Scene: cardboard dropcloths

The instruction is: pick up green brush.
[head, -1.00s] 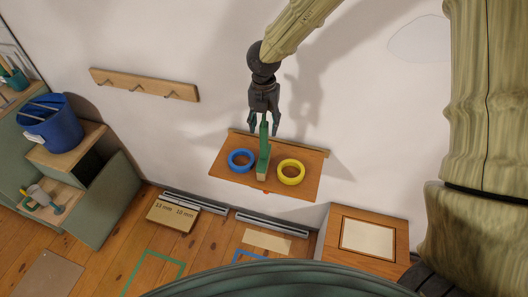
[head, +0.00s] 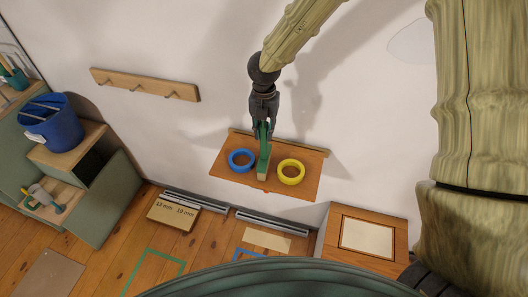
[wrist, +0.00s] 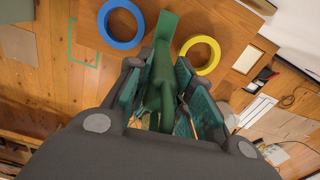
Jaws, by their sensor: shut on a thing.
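The green brush (head: 265,150) stands on the small wooden wall shelf (head: 305,188), between a blue ring (head: 241,160) and a yellow ring (head: 291,172). A pale bristle block shows at its lower end in the head view. My gripper (head: 263,132) is above the shelf, shut on the brush's upper part. In the wrist view the green brush (wrist: 163,62) runs between the teal finger pads of my gripper (wrist: 168,92). The blue ring (wrist: 122,24) and yellow ring (wrist: 200,55) lie on either side of it. I cannot tell whether the brush still touches the shelf.
A wooden hook rail (head: 143,84) is on the wall at upper left. A blue bucket (head: 52,122) stands on a cabinet at left. A box (head: 173,213) lies on the floor below. A wooden cabinet (head: 365,238) with a pale top panel stands at lower right.

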